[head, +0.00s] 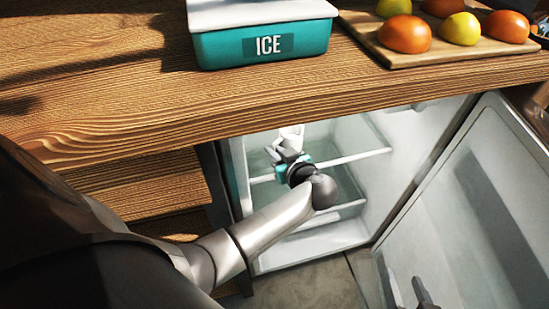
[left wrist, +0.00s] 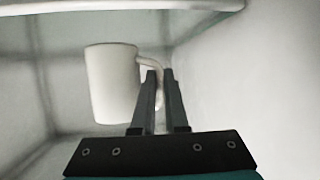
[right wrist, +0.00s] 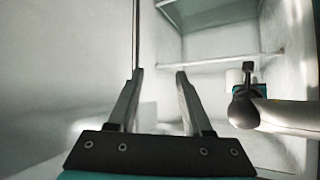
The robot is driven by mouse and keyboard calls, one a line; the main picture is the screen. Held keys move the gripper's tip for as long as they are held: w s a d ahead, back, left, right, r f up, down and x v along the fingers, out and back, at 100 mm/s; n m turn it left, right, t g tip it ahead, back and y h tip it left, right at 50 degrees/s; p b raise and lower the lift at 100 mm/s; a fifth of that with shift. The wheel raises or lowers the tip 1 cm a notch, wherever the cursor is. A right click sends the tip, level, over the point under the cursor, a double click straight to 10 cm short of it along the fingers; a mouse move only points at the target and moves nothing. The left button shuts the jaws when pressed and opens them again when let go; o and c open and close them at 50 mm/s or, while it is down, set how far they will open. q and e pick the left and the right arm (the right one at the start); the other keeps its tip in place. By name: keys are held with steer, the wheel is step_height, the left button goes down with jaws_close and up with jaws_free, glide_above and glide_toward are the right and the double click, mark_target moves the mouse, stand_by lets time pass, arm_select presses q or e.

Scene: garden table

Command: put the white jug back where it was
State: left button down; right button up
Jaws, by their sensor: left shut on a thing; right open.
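The white jug (left wrist: 111,84) is inside the open fridge, and it shows upright in the left wrist view. My left gripper (left wrist: 160,76) is shut on the jug's handle, at the right of its body. In the head view the jug (head: 291,132) is partly hidden by the table edge and my left gripper (head: 288,154). Whether its base touches a shelf I cannot tell. My right gripper (right wrist: 160,76) is open and empty. In the head view it (head: 407,287) is low, in front of the open fridge door.
The fridge (head: 410,130) stands under the wooden table, its door (head: 470,190) swung open to the right. A shelf edge (head: 360,158) crosses its inside near my left gripper. On the table are a teal ice box (head: 225,48) and a board (head: 455,52) with several fruits.

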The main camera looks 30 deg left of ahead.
arm_select(q)
steer(key=shift+f+b, duration=0.45)
steer(key=shift+f, duration=0.25)
steer(key=shift+f+b, duration=0.3)
steer(key=shift+f, duration=0.1)
arm_select(e)
steer(key=shift+w+a+r+t+y, duration=0.1)
steer(key=shift+a+r+t+y, duration=0.3)
steer(key=shift+a+t, duration=0.35)
steer(key=shift+w+a+r+t+y, duration=0.1)
steer(key=shift+a+r+t+y, duration=0.25)
steer(key=shift+a+t, duration=0.35)
arm_select(q)
steer(key=shift+f, duration=0.2)
steer(key=c, duration=0.9)
jaws_free()
steer(key=shift+c, duration=0.2)
steer(key=shift+r, duration=0.1)
